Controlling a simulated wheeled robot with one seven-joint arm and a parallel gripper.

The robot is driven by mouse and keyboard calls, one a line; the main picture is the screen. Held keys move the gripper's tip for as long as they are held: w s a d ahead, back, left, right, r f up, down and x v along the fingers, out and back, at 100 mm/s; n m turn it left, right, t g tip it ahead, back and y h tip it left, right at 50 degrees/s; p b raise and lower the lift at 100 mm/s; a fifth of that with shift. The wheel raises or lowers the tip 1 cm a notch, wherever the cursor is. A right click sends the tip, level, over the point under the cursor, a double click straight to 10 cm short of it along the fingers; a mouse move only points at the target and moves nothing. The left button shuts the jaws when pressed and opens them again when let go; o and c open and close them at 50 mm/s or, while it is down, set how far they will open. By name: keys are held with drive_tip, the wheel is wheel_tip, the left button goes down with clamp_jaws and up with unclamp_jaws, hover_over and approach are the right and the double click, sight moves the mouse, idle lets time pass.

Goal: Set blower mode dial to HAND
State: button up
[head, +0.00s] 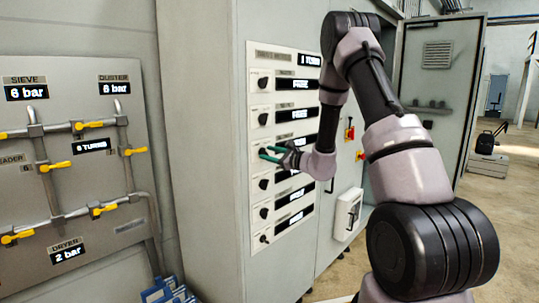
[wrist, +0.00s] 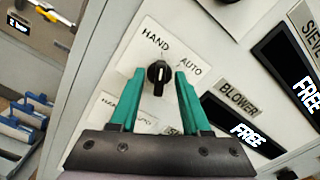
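The blower mode dial (wrist: 158,73) is a small black knob on a white plate in the wrist view, with HAND printed above it and AUTO to its upper right. Its bar stands about upright in the picture, with a pale mark low on it; which label it points at is hard to tell. The BLOWER label (wrist: 238,98) and its FREE display (wrist: 249,134) are to the right. My gripper (wrist: 159,77) is open, with one green finger on each side of the dial and visible gaps. In the head view my gripper (head: 269,153) is at the panel, partly covering this dial.
The white panel (head: 254,60) holds a column of similar dials with displays, above and below my gripper. A pipe board with yellow valves (head: 91,125) is at left. An open cabinet door (head: 436,60) stands at right. Blue-handled items (head: 165,291) are low at left.

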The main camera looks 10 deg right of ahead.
drive_tip(key=v, duration=1)
drive_tip(key=shift+s+d, duration=0.2)
drive_tip(key=shift+s, duration=0.15)
drive_tip(key=s+a+r+n+g+y, duration=0.1)
drive_tip(key=s+a+r+n+g, duration=0.5)
drive_tip(key=s, duration=0.3)
drive_tip(key=s+a+r+n+g+y, duration=0.1)
drive_tip(key=s+a+r+n+g, duration=0.45)
drive_tip(key=s, duration=0.45)
drive_tip(key=s+d+r+n+t+h, duration=0.4)
drive_tip(key=s+d+r+n+h, duration=0.2)
drive_tip(key=s+d+h, duration=0.4)
drive_tip(key=shift+s+d+n+h, duration=0.35)
drive_tip(key=shift+s+n, duration=0.1)
drive_tip(key=shift+s, duration=0.4)
